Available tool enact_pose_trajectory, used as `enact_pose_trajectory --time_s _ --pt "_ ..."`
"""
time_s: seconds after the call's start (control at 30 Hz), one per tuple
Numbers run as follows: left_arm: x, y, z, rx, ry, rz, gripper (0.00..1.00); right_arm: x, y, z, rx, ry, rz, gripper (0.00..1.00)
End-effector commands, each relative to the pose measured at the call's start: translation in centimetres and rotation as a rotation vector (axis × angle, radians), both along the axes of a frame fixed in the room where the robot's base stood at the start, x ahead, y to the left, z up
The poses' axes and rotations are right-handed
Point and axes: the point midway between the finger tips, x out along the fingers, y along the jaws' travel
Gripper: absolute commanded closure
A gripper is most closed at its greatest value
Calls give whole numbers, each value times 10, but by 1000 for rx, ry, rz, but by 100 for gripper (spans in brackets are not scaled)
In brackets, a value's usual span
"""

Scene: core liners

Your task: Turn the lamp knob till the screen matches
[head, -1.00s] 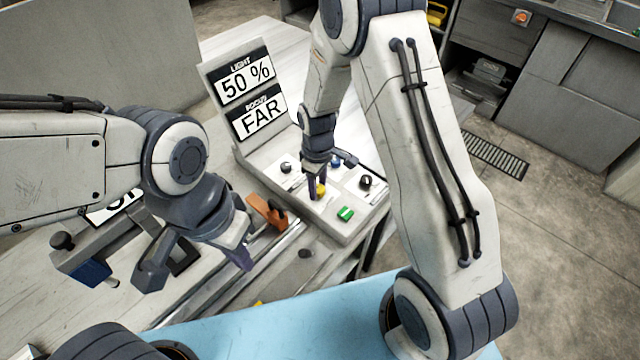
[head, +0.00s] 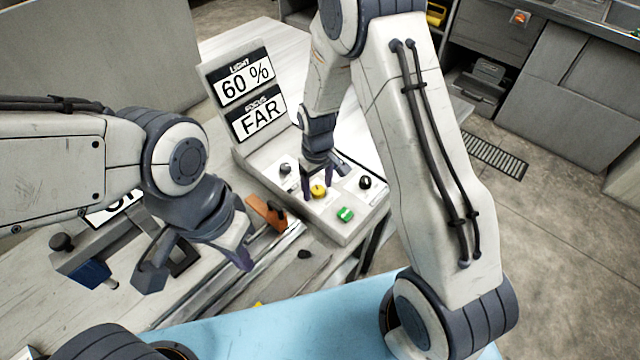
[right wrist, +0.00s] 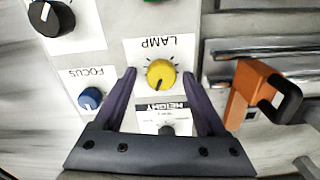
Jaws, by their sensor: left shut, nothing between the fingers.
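The yellow lamp knob (head: 318,191) sits on the sloped panel of the control box. In the right wrist view the lamp knob (right wrist: 160,74) lies under the label LAMP, between the fingertips but with a gap on each side. My right gripper (head: 318,194) is open around it, and its two fingers also show in the right wrist view (right wrist: 160,80). The screen (head: 245,82) reads LIGHT 60 %, with FOCUS FAR on the display (head: 260,115) below. My left gripper (head: 246,262) is shut and empty, left of the box over the bench.
The panel also holds a blue focus knob (right wrist: 90,98), a black knob (head: 365,182), another dark knob (head: 285,168) and a green button (head: 345,214). An orange part (head: 266,213) stands just left of the box. A sign on the bench is mostly hidden by my left arm.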

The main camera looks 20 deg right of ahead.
Motion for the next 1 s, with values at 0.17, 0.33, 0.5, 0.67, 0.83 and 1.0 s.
enact_pose_trajectory --time_s 0.17,0.33,0.5,0.67,0.83,1.0 --pt "0 0 -1 0 0 0 100 1 0 6 1 -2 0 26" --pt "0 0 -6 0 0 0 100 2 1 33 1 -6 1 26" --pt "0 0 -10 0 0 0 100 2 0 68 1 -5 0 26" --pt "0 0 -12 0 0 0 100 2 0 92 1 -4 0 26" --pt "0 0 -13 0 0 0 100 2 0 104 0 0 0 26" --pt "0 0 -13 0 0 0 100 1 0 105 0 1 0 26"
